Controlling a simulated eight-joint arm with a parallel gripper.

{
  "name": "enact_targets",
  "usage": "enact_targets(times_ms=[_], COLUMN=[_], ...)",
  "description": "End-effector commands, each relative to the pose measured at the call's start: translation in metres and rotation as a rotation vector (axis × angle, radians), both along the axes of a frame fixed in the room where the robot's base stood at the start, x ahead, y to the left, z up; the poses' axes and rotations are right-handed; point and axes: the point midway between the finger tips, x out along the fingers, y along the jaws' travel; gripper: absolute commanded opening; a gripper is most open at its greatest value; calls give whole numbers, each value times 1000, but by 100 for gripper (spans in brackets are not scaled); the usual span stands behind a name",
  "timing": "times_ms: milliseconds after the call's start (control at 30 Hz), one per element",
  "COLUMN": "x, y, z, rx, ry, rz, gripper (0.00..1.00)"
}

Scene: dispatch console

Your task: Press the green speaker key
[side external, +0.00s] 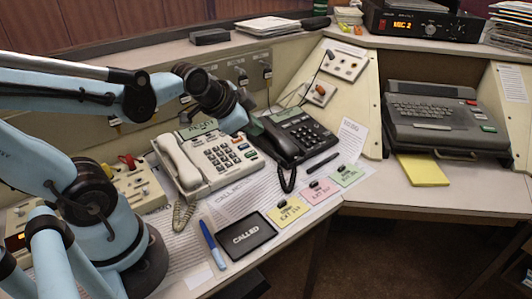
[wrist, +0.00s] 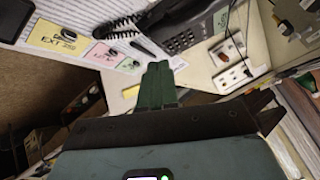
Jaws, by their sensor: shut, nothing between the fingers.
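The white desk phone (side external: 205,160) stands on the console with its handset on its left side and a keypad. A small green key (side external: 251,154) shows at its lower right corner; its label is too small to read. My gripper (side external: 255,125) is above the phone's right side, close to the black phone (side external: 303,134); I cannot tell the exact height. In the wrist view my gripper's dark green fingers (wrist: 158,82) are together and empty. The black phone (wrist: 188,22) shows beyond them at the top. The white phone and the green key are not visible in the wrist view.
A blue marker (side external: 212,243) lies left of the pad. A typewriter-like machine (side external: 440,122) stands at right.

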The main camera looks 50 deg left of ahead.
Motion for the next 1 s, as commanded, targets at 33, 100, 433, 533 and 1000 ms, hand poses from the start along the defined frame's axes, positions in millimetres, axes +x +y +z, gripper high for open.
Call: enact_targets(times_ms=[33, 100, 433, 533, 1000], x=[6, 12, 25, 25, 26], y=[9, 19, 42, 42, 44], z=[0, 0, -1, -1, -12], rx=[52, 126, 311, 316, 313], ry=[-8, -16, -26, -26, -26], rz=[-31, -80, -199, -202, -201], gripper=[0, 0, 0, 0, 0])
